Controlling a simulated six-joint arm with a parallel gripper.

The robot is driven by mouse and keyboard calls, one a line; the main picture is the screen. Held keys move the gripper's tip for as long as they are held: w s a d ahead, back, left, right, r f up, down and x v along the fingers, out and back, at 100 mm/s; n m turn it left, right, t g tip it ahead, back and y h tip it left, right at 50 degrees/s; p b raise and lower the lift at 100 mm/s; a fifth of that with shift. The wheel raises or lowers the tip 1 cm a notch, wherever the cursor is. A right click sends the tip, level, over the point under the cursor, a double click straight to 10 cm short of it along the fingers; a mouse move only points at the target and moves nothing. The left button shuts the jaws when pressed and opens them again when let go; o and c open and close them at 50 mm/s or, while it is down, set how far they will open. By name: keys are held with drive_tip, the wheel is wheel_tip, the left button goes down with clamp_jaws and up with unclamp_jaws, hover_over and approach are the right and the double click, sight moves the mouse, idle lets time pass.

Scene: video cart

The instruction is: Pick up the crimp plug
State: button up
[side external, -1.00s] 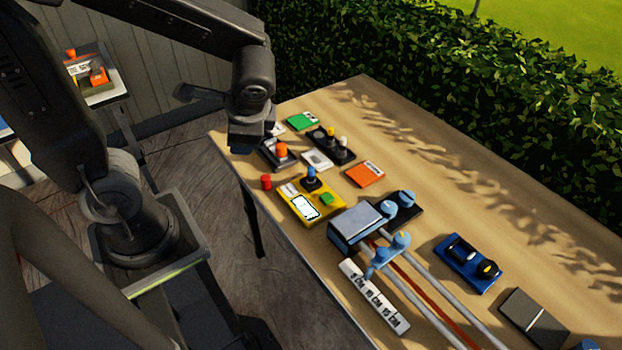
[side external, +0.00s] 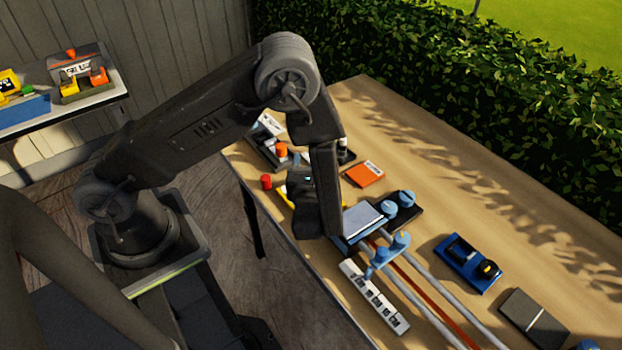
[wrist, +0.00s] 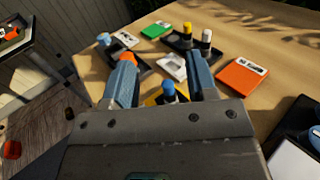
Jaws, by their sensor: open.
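I cannot tell which small part is the crimp plug. My gripper (wrist: 163,72) is open, with its two blue fingers apart and nothing between them. A blue-topped part (wrist: 168,91) on a yellow tray (wrist: 152,99) shows low between the fingers, partly hidden by the gripper body. An orange-topped part (wrist: 127,57) shows just behind the left finger; it also shows in the side view (side external: 281,149). Yellow-topped (wrist: 187,29) and white-topped (wrist: 207,36) parts stand in a dark tray beyond the right finger. In the side view my arm hides most of the yellow tray.
Orange (side external: 364,173) and green (wrist: 156,30) cards lie flat. The far side is clear.

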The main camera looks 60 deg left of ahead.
wheel_tip(320, 180, down, 2)
drive_tip(key=shift+f, duration=0.25)
wheel_tip(320, 180, down, 4)
drive_tip(key=shift+r, duration=0.1)
drive_tip(key=shift+x, duration=0.95)
drive_tip(key=shift+w+a, duration=0.3)
drive_tip(key=shift+a, duration=0.15)
drive_tip(key=shift+c, duration=0.3)
clamp_jaws()
